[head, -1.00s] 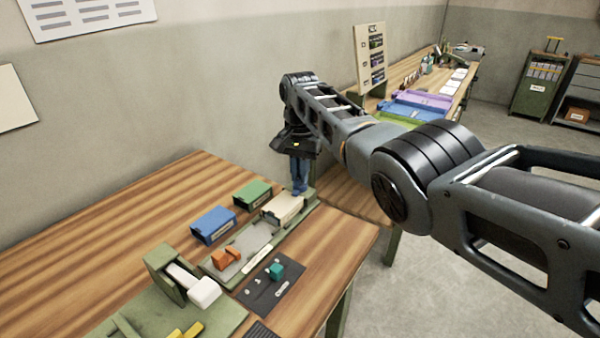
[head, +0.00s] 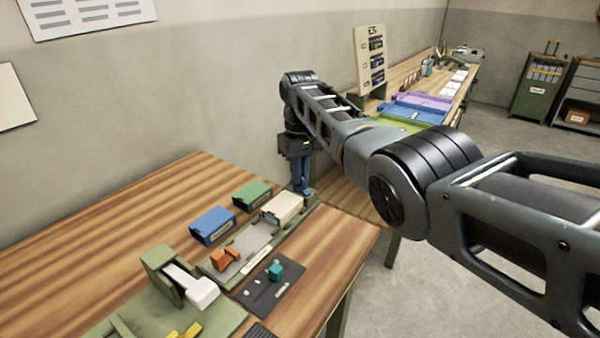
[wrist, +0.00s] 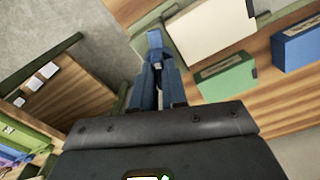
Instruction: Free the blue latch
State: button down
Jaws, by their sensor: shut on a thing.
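My gripper (wrist: 156,82) has blue fingers and points down at the far right end of the green fixture (head: 237,268). It also shows in the head view (head: 302,188). Its fingers are shut on the blue latch (wrist: 154,39), a small blue piece at the fixture's end. The fingers hide part of the latch, so I cannot tell how it sits in the fixture. A cream block (head: 283,208) lies on the fixture just beside the gripper and also shows in the wrist view (wrist: 205,32).
A blue box (head: 213,225) and a green box (head: 252,195) stand behind the fixture. A teal piece (head: 276,271) is on a dark mat in front. A white-handled device (head: 202,292) stands at the left. The table's right front is clear.

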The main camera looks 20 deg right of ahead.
jog(key=shift+n, duration=2.2)
jog(key=c, duration=1.2)
grip_release()
jog(key=shift+o, duration=0.2)
jog(key=shift+r, duration=0.1)
notch_tip(320, 180, up, 8)
jog(key=shift+f+b, duration=0.2)
jog(key=shift+b, duration=0.35)
